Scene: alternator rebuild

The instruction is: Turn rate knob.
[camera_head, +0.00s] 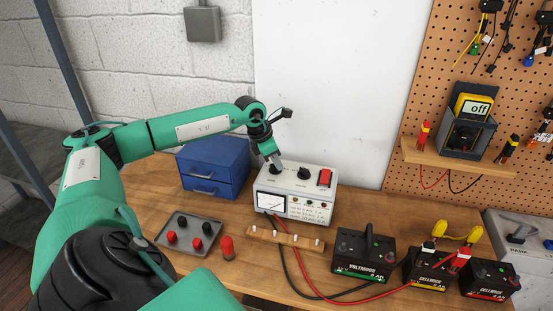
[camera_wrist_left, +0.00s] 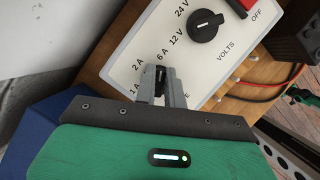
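The charger (camera_head: 320,196) is a pale box on the bench with a meter on its front and a red switch on top. Its rate knob (camera_wrist_left: 160,77) is dark and lies between the fingers of my left gripper (camera_wrist_left: 161,88), which appear closed against its sides. The labels 1 A, 2 A and 6 A show around it; the fingers hide much of the knob, so I cannot tell its exact setting. The volts knob (camera_wrist_left: 205,26) stands clear beside it. In the head view, my left gripper (camera_head: 275,163) reaches down onto the charger's top left. My right gripper is not in view.
A blue drawer box (camera_head: 213,167) stands left of the charger. A grey tray (camera_head: 188,250) with red and black caps and a wooden strip (camera_head: 286,238) lie in front. Several batteries (camera_head: 363,254) and red and black cables occupy the front right.

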